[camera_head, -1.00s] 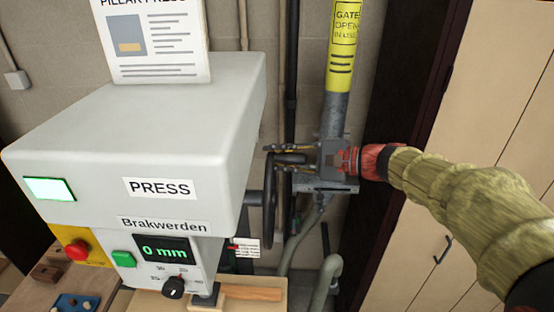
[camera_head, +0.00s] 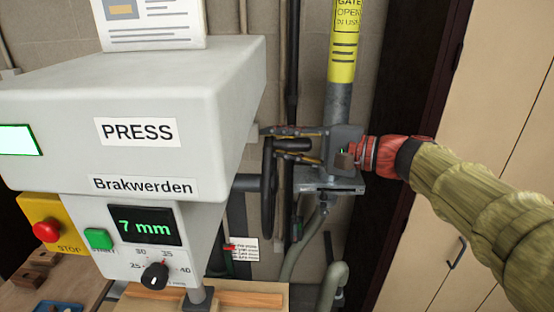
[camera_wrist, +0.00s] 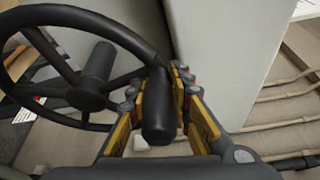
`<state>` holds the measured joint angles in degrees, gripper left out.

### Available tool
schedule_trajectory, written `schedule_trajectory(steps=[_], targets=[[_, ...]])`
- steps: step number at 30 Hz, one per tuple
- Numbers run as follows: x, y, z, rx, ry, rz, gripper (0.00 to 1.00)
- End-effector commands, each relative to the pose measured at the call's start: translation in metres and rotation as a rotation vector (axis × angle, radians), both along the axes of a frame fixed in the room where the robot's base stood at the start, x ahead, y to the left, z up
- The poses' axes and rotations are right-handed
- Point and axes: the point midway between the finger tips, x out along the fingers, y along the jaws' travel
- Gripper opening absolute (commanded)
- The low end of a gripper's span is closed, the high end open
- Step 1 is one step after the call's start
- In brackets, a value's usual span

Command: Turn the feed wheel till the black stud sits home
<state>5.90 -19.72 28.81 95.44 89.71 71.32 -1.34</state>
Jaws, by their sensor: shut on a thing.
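The dark feed wheel (camera_head: 268,190) stands edge-on at the right side of the press. Its rim, spokes and hub also show in the wrist view (camera_wrist: 68,92). A black handle (camera_head: 294,144) sticks out from the wheel's rim. My gripper (camera_head: 272,142) reaches in from the right and is shut on this handle, with its fingers on both sides of it. The handle also shows between the yellow-and-black fingers in the wrist view (camera_wrist: 158,115). I cannot make out the black stud.
The pale press body (camera_head: 130,85) fills the left, with a red stop button (camera_head: 45,231) and a black dial (camera_head: 155,276) on its front. A yellow-banded pipe (camera_head: 342,50) stands behind my gripper. A tan cabinet (camera_head: 480,100) is at right.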

Motion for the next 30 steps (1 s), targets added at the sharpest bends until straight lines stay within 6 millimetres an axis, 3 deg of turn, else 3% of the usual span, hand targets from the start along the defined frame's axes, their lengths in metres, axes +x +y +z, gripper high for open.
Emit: schedule_trajectory(steps=[1, 30], targets=[[-0.004, 0.001, -0.021, -0.007, -0.008, 0.006, 0.00], [-0.055, 0.002, -0.042, -0.026, -0.542, 0.003, 0.00]])
